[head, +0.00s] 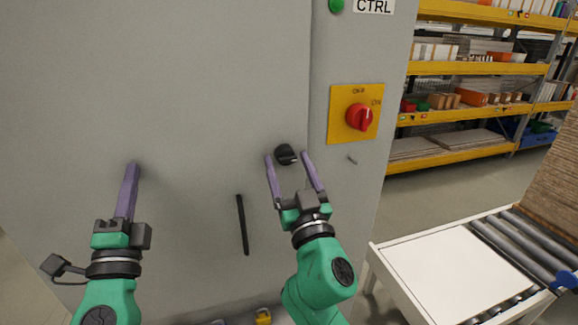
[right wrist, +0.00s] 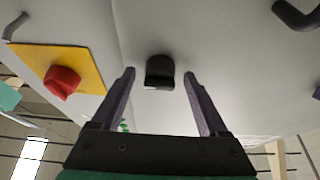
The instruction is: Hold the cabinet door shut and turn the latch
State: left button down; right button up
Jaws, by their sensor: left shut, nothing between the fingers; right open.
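The grey cabinet door (head: 200,60) fills the left and middle of the head view and looks flush with the frame at its right edge. A black latch knob (head: 286,154) sits on the door near that edge. My right gripper (head: 288,156) is open, with its purple fingers on either side of the latch. In the right wrist view the latch (right wrist: 160,71) stands between and just beyond the fingertips, with space on both sides. My left gripper (head: 133,166) is shut and empty, its fingertips at the door's left part; whether they touch is hard to tell.
A black bar handle (head: 242,225) is on the door below the latch. A red rotary switch (head: 360,117) on a yellow plate and a small grey hook (head: 352,160) are right of the door. A roller conveyor (head: 505,250) and shelves (head: 480,70) stand at right.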

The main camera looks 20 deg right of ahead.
jog(key=shift+c, duration=0.4)
grip_shut()
